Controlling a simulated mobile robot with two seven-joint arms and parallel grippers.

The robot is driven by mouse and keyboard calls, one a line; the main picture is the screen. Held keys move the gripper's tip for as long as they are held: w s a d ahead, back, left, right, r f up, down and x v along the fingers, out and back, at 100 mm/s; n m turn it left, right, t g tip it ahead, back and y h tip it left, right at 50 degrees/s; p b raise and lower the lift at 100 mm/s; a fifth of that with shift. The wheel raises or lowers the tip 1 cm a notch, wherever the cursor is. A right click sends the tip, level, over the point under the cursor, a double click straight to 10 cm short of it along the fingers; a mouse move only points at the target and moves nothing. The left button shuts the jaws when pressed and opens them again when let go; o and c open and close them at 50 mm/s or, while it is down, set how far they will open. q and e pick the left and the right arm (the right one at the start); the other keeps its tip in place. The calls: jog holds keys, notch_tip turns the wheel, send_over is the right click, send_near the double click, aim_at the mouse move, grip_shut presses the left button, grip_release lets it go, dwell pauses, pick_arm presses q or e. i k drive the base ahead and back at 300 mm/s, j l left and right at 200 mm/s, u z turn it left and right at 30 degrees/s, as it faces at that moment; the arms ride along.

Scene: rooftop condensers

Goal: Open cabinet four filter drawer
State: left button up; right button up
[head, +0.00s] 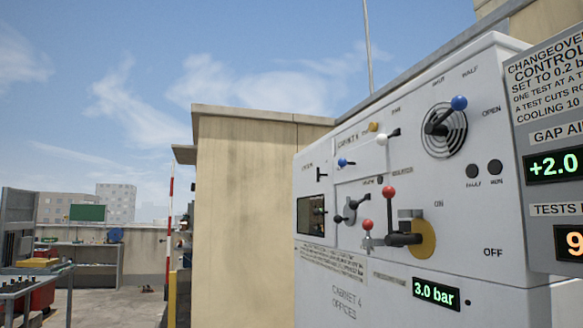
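Cabinet four (470,265) is a white cabinet on the right, seen at an angle, with "CABINET 4 OFFICES" on its lower front. A blue-knobbed lever (459,103) sits on a ringed dial marked HALF and OPEN. A red-knobbed lever (389,193) stands upright beside a yellow disc (424,240), near ON and OFF markings. A smaller red knob (368,225) is left of it. A dark window (311,215) is at the left. I cannot tell which part is the filter drawer or whether it is open. Neither gripper shows.
A grey sign panel (551,100) with "+2.0" and a partly cut-off display stands at the right edge. The cabinet's display (436,293) reads 3.0 bar. A beige wall (245,220) stands behind. Benches (85,262) and a red-white pole (169,225) are at the left, with open floor between.

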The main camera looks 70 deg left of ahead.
aim_at(369, 159)
jog(key=u, duration=1.75)
jog(key=i+j, duration=0.1)
jog(key=j, duration=0.35)
jog(key=i+j, duration=0.15)
jog(key=j, duration=0.3)
jog(key=i+j, duration=0.1)
jog(key=j, duration=0.35)
jog(key=i+j, duration=0.1)
jog(key=j, duration=0.35)
jog(key=i+j, duration=0.3)
jog(key=i, duration=0.15)
jog(key=i+j+u, duration=0.15)
jog(key=i+j, duration=0.2)
jog(key=i, duration=0.1)
